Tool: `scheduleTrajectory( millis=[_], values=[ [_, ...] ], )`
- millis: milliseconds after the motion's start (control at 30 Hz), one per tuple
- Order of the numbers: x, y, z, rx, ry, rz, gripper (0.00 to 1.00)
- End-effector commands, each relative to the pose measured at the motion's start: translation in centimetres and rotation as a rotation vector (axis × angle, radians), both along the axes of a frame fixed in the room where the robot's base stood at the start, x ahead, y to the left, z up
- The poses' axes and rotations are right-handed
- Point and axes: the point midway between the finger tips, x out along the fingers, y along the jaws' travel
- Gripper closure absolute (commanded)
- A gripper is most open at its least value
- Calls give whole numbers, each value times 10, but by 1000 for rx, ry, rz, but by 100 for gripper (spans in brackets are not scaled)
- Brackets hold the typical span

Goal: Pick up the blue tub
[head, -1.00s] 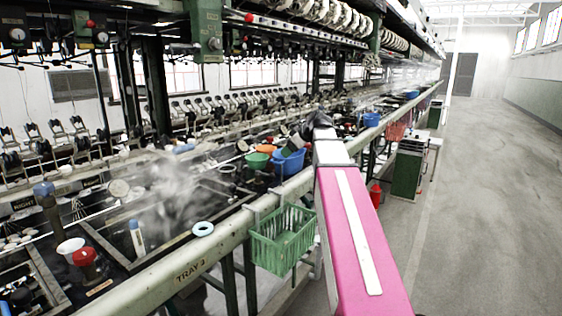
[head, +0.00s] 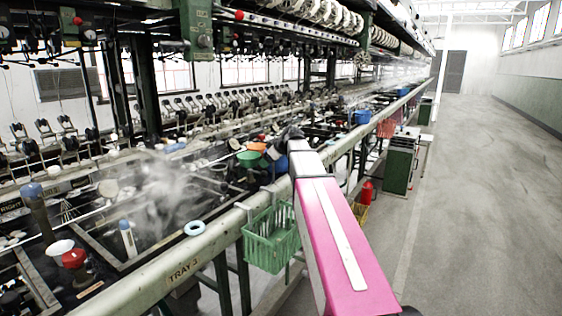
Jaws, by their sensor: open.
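A blue tub (head: 281,164) stands on the bench among bowls, and only a sliver of it shows beside my arm. My gripper (head: 289,134) is the dark end of my arm, over the bench at the tub. It is open, but its fingers are small and partly hidden behind my own arm. I cannot tell whether it touches the tub. Another blue tub (head: 361,117) stands farther along the bench.
A green bowl (head: 249,159) and an orange bowl (head: 257,147) are left of the near tub. A green cabinet (head: 398,166) stands farther along. The aisle floor (head: 480,190) at right is clear.

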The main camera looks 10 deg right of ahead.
Motion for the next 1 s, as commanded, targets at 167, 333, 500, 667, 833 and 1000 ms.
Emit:
scheduleTrajectory(
  millis=[167,333,500,667,833,1000],
  values=[
    [0,0,-1,0,-1,-1,26],
    [0,0,-1,0,-1,-1,72],
    [0,0,-1,0,-1,-1,83],
    [0,0,0,0,-1,-1,84],
    [1,0,6,0,-1,-1,84],
    [1,0,19,0,-1,-1,84]
  ],
)
